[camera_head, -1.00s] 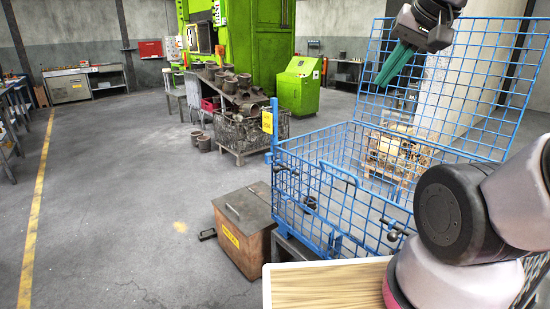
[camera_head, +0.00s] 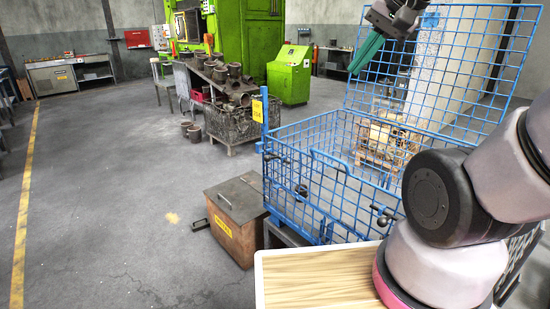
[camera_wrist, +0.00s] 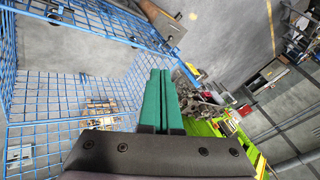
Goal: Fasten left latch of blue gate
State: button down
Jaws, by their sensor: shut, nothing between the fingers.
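The blue gate (camera_head: 340,196) is the mesh front panel of a blue wire cage. A dark latch with a round knob (camera_head: 301,190) sits at its left side in the head view. Another dark latch (camera_head: 381,212) sits at its right side. Whether either latch is engaged is too small to tell. My gripper (camera_head: 353,71) is high above the cage, in front of its raised mesh lid, well apart from the gate and both latches. Its green fingers (camera_wrist: 160,72) are together and empty in the wrist view.
The raised mesh lid (camera_head: 440,75) stands behind the cage. A brown metal box (camera_head: 236,218) stands on the floor left of the cage. A wooden board (camera_head: 318,280) lies in front. A bin with dark parts (camera_head: 232,122) stands behind left. The floor at left is clear.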

aim_at(276, 156)
jog(key=w+a+f+m+y, duration=0.1)
jog(key=w+a+f+m, duration=0.2)
jog(key=w, duration=0.3)
jog(key=w+a+f+m+g+y, duration=0.1)
jog(key=w+a+f+m+y, duration=0.15)
jog(key=w+m, duration=0.2)
jog(key=w+a+f+m+y, duration=0.1)
jog(key=w+a+f+m, duration=0.25)
jog(key=w, duration=0.25)
jog(key=w+f+m+h, duration=0.1)
jog(key=w+f+m, duration=0.4)
jog(key=f, duration=0.5)
jog(key=w+f+m+h, duration=0.1)
jog(key=w+f+m, duration=0.4)
jog(key=f, duration=0.5)
jog(key=shift+w+f, duration=0.15)
jog(key=shift+a, duration=0.15)
jog(key=x, duration=1)
jog(key=shift+a, duration=0.1)
